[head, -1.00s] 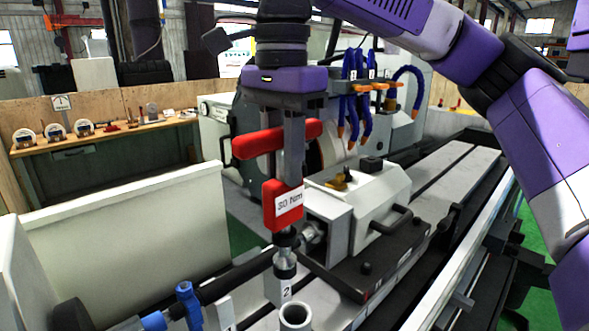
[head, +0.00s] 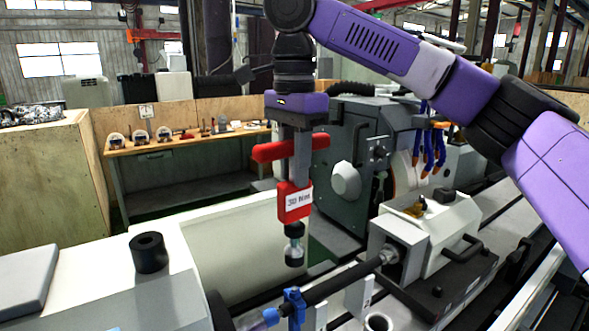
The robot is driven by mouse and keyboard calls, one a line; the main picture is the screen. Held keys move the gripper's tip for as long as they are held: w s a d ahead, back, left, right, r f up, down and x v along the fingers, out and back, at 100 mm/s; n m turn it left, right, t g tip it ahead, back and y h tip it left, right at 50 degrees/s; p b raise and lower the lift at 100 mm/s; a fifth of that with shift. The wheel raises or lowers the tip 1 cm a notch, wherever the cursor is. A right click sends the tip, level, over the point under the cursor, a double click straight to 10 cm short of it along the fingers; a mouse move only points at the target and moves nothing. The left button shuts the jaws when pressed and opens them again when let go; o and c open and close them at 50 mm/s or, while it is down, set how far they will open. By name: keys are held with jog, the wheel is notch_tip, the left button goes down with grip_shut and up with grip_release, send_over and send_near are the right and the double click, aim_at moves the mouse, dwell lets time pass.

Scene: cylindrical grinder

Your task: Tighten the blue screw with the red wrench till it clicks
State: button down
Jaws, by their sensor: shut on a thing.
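The red wrench (head: 294,203), with a T-shaped handle and a "30 Nm" label, hangs upright with its socket end down. My gripper (head: 301,150) is shut on its handle, pointing down. The wrench's grey socket end (head: 295,256) is in the air, apart from the machine parts below. A blue screw-like part (head: 294,302) stands below the wrench, by the black bar. A lighter blue piece (head: 271,317) lies to its left. I cannot tell which of the two is the screw.
A black bar (head: 340,284) runs to the white machine head (head: 430,230) at right. A hollow grey tube (head: 378,322) stands at the front. A black ring (head: 148,252) sits on the white casing at left. A workbench (head: 190,140) is behind.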

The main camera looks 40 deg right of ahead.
aim_at(295, 214)
jog(key=shift+a+r, duration=0.1)
jog(key=shift+a, duration=0.05)
jog(key=shift+f+b, duration=1.1)
jog(key=shift+f, duration=1.65)
jog(key=shift+f+b, duration=0.4)
jog(key=shift+f, duration=1.4)
jog(key=shift+f+p, duration=0.2)
jog(key=shift+p, duration=0.15)
jog(key=shift+d, duration=0.2)
